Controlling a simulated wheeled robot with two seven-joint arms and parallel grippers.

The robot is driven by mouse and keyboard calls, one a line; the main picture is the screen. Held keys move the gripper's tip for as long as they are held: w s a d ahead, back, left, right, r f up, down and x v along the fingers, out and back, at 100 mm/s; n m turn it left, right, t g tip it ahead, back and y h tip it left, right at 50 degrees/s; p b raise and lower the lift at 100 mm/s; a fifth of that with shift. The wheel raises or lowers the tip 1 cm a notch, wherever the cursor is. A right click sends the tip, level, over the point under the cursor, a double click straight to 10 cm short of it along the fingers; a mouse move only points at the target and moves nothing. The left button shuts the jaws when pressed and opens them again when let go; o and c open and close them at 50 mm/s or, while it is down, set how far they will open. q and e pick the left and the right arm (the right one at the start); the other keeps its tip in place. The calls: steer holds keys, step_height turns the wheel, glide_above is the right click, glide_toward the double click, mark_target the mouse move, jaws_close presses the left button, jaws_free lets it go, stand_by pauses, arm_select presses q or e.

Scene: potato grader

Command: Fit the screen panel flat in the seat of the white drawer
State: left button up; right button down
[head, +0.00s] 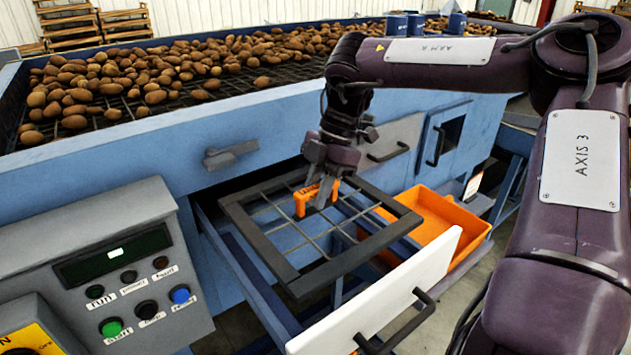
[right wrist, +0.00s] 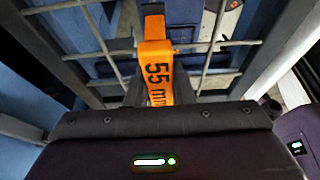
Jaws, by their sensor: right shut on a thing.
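The screen panel (head: 355,258) is a dark square frame with a wire grid and an orange handle (head: 303,203). My right gripper (head: 322,190) is shut on this handle from above. In the right wrist view the handle (right wrist: 157,75) reads "55 mm" and sits in front of the gripper, with grid wires behind it. The white drawer (head: 390,300) is pulled out, and the panel is over its opening, between the blue side rails. The seat is mostly covered by the panel, so I cannot tell whether the frame touches it. My left gripper is out of view.
An orange bin (head: 443,222) stands just right of the drawer. A grey control box (head: 100,270) with buttons stands at the left. The blue grader (head: 270,125) bears many potatoes (head: 150,75) behind. A black handle (head: 400,325) sticks out from the drawer front.

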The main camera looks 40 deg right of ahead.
steer(key=shift+f, duration=0.8)
steer(key=shift+w+f, duration=0.15)
steer(key=shift+f, duration=1.05)
arm_select(q)
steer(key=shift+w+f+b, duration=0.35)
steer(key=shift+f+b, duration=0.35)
steer(key=shift+b, duration=0.05)
arm_select(e)
steer(key=shift+f, duration=2.2)
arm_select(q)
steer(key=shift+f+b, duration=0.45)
arm_select(e)
steer(key=shift+f, duration=0.5)
